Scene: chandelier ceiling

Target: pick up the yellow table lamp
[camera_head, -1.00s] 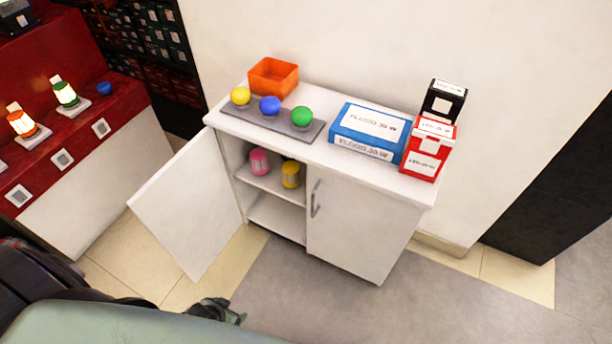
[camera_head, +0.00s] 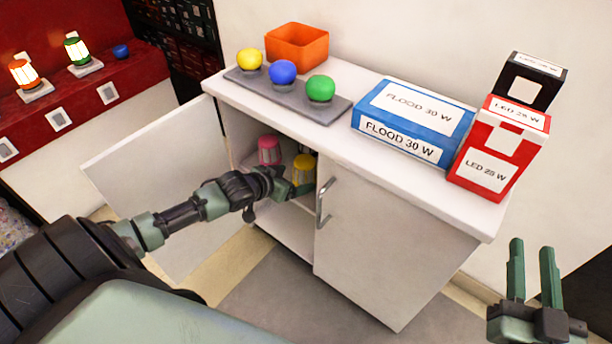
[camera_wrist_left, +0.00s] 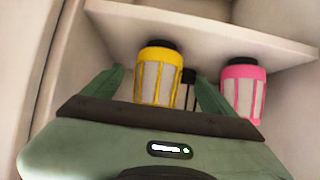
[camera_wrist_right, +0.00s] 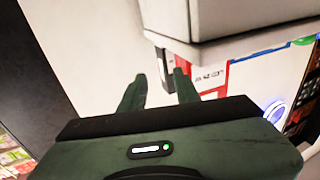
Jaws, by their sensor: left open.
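The yellow table lamp (camera_head: 303,168) stands on the shelf inside the open left half of the white cabinet, next to the pink lamp (camera_head: 269,150). My left gripper (camera_head: 292,186) reaches into the opening, at the yellow lamp. In the left wrist view, the yellow lamp (camera_wrist_left: 158,78) shows between the two spread fingers (camera_wrist_left: 160,88), with the pink lamp (camera_wrist_left: 243,88) just outside the right finger. I cannot tell whether either finger touches the yellow lamp. My right gripper (camera_head: 531,246) is open and empty, in front of the cabinet's right end.
The left cabinet door (camera_head: 155,170) stands open beside my left arm; the right door (camera_head: 385,240) is shut, its handle (camera_head: 323,200) close to my left gripper. The top holds an orange bin (camera_head: 297,47), a grey tray (camera_head: 335,110) with colored bulbs, and a blue box (camera_head: 412,118).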

